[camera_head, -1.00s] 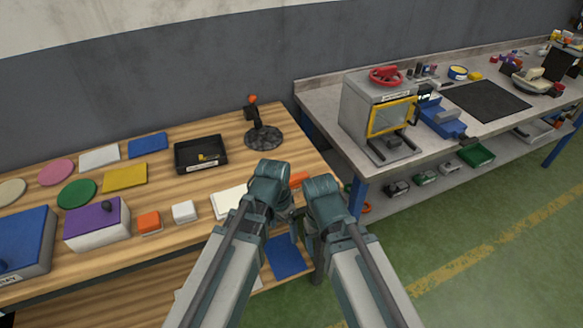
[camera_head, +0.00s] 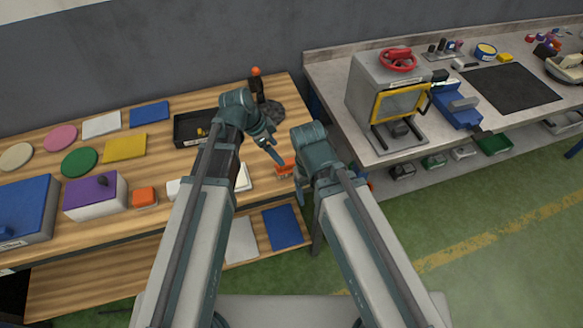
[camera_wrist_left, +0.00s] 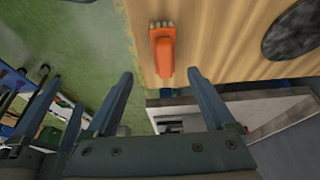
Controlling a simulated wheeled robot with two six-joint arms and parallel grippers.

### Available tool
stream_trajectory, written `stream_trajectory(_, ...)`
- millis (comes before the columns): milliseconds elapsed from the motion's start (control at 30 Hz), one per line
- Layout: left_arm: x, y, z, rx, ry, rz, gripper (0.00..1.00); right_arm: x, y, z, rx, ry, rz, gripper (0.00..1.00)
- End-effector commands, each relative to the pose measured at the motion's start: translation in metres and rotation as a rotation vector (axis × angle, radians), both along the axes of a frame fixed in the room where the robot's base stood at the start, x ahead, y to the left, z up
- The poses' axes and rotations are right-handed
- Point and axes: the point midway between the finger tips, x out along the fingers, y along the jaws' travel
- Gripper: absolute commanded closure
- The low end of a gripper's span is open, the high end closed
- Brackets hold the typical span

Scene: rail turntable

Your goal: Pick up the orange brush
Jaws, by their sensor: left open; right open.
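The orange brush (camera_head: 286,170) lies near the right end of the wooden table. In the left wrist view, the brush (camera_wrist_left: 163,52) lies flat, with pale bristles at its far end. My left gripper (camera_head: 274,154) is open and empty, tilted down just above and left of the brush. In its wrist view, the fingers (camera_wrist_left: 160,74) point toward the brush, one on each side of its line, with nothing between them. My right gripper (camera_head: 318,150) is right of the brush, beyond the table's edge; its fingers are mostly hidden in the head view.
A black tray (camera_head: 190,127) and a round dark stand (camera_head: 272,112) lie behind the brush. White pads (camera_head: 243,178) lie to its left. The grey workbench (camera_head: 330,75) with a yellow-framed machine (camera_head: 380,95) stands to the right. Green floor (camera_head: 480,215) is open in front.

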Motion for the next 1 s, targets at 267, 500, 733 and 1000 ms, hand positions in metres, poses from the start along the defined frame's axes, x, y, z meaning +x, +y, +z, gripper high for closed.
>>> stream_trajectory(267,0.006,-0.016,-0.048,0.001,0.001,-0.001,0.12,0.000,0.000,-0.048,0.000,0.000,-0.001,0.27)
stream_trajectory(500,0.009,-0.025,-0.065,0.001,0.000,0.000,0.12,0.000,0.000,-0.065,0.000,0.000,-0.001,0.27)
stream_trajectory(733,0.010,-0.027,-0.067,0.001,0.001,0.001,0.12,0.000,0.000,-0.067,0.000,0.000,0.000,0.27)
stream_trajectory(1000,0.023,-0.038,-0.096,0.001,0.000,-0.001,0.12,0.000,0.000,-0.096,0.000,0.000,0.000,0.27)
